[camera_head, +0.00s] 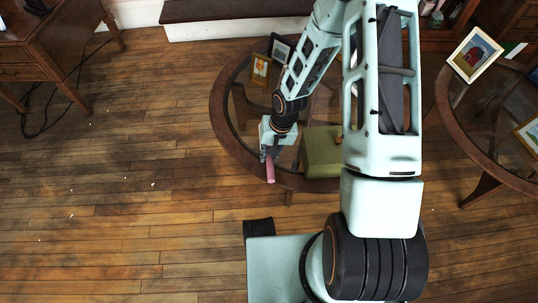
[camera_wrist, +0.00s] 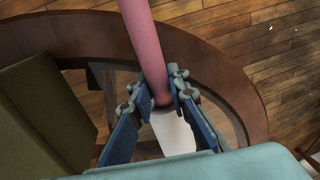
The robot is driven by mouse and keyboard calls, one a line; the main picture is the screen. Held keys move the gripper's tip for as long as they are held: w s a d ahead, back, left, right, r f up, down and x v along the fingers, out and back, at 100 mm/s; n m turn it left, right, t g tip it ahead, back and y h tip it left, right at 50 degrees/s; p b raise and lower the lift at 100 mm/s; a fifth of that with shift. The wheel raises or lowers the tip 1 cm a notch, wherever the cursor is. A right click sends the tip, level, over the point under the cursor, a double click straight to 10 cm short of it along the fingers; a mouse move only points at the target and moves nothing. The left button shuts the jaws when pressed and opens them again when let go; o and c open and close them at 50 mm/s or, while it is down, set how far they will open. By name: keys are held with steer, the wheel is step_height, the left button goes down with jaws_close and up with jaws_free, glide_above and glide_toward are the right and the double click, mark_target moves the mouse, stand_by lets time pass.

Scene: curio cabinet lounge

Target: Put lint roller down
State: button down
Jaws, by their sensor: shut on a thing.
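The lint roller (camera_head: 270,172) shows as a pink cylinder sticking out of my gripper (camera_head: 268,155). In the wrist view, my gripper (camera_wrist: 160,95) is shut around the end of the pink part (camera_wrist: 147,40), and a white part (camera_wrist: 173,134) shows between the fingers. The roller is held over the near-left rim of the round wooden table (camera_head: 222,122), which has a glass top. In the head view it slants slightly down and toward the camera. I cannot tell its exact height above the rim.
A green box (camera_head: 322,155) stands on the table right beside my gripper. Small picture frames (camera_head: 260,70) stand farther back. A second round table (camera_head: 455,110) with frames is at the right. Wooden floor (camera_head: 150,170) lies open at the left, with small pale bits scattered on it.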

steer(key=c, duration=1.8)
jaws_free()
steer(key=shift+f, duration=0.1)
steer(key=shift+c, duration=0.2)
step_height(320, 180, up, 12)
steer(key=d+p, duration=0.2)
steer(key=p, duration=0.3)
steer(key=shift+s, duration=0.15)
steer(key=shift+d, duration=0.1)
